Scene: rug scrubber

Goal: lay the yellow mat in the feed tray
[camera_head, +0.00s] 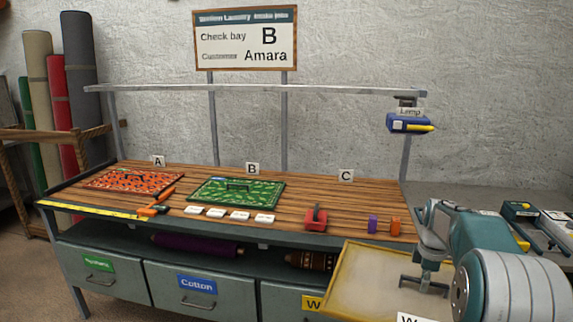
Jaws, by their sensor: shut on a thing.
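I cannot tell whether the mat is held clear or rests on something. The feed tray cannot be made out; a white sign starting with "W" (414,319) shows at the bottom edge, partly cut off.
The bench has a red mat (135,179) at A and a green mat (237,190) at B; bay C is mostly clear. White tiles (230,214), a red clamp-like tool (315,218) and small blocks line its front. A blue lamp (409,124) hangs at right. Drawers (198,290) are below.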

